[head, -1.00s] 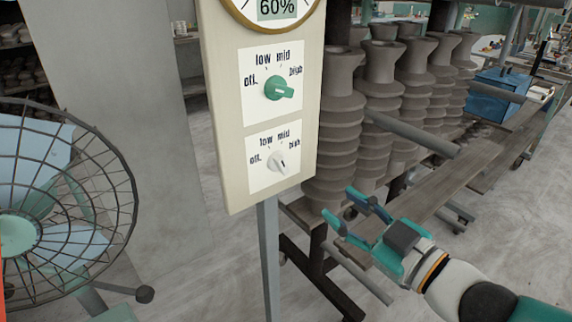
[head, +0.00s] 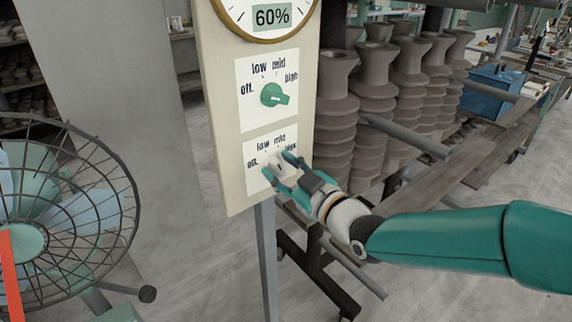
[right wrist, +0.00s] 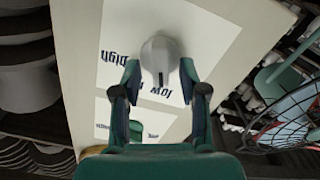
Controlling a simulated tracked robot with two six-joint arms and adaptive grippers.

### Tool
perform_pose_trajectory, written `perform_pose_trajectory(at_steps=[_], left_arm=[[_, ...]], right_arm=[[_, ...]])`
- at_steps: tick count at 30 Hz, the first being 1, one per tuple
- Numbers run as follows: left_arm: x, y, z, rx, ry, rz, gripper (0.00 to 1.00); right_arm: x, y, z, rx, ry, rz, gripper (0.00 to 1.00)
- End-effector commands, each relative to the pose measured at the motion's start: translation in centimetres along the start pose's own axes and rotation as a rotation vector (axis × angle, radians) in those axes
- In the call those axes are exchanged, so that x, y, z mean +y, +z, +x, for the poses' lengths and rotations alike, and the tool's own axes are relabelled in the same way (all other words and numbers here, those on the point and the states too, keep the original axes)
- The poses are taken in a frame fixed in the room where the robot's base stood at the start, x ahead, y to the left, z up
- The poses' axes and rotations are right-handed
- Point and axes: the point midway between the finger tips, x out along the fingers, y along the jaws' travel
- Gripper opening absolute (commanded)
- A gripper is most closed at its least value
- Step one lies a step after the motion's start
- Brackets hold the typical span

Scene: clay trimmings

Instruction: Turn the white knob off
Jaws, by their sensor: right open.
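The white knob (head: 280,161) is on the lower dial plate of a cream panel (head: 231,185), with marks off, low, mid and high. My right gripper (head: 280,167) is open in front of this plate and hides much of it. In the right wrist view, the white knob (right wrist: 160,52) sits between and just beyond the two open fingertips (right wrist: 159,76). A dark line shows on it, but I cannot tell which mark it points to. I cannot see finger contact on the knob. My left gripper is not in view.
A green knob (head: 273,95) sits above on the same panel, under a gauge reading 60% (head: 270,17). A caged fan (head: 70,200) stands at the left. Stacked grey clay pieces (head: 409,85) and a rack with boards (head: 440,170) stand behind my right arm.

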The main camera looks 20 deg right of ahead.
Motion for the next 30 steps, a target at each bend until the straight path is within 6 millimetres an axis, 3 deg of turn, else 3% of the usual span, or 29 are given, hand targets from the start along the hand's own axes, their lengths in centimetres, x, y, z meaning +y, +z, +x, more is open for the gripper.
perform_pose_trajectory(at_steps=[9, 17, 20, 21, 30], left_arm=[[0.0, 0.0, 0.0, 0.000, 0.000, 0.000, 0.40], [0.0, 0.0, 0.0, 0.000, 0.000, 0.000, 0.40], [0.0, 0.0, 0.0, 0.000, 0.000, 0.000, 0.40], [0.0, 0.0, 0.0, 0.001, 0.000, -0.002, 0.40], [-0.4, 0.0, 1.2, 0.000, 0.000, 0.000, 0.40]], right_arm=[[-0.1, 0.0, 0.2, 0.001, -0.001, 0.000, 0.43], [0.0, 0.0, 0.2, 0.000, 0.000, 0.000, 0.00], [0.0, 0.0, 0.2, 0.000, 0.000, 0.000, 0.00], [0.9, 0.4, -0.2, -0.002, 0.005, -0.002, 0.00], [0.2, 0.3, 0.0, 0.001, 0.009, -0.045, 0.00]])
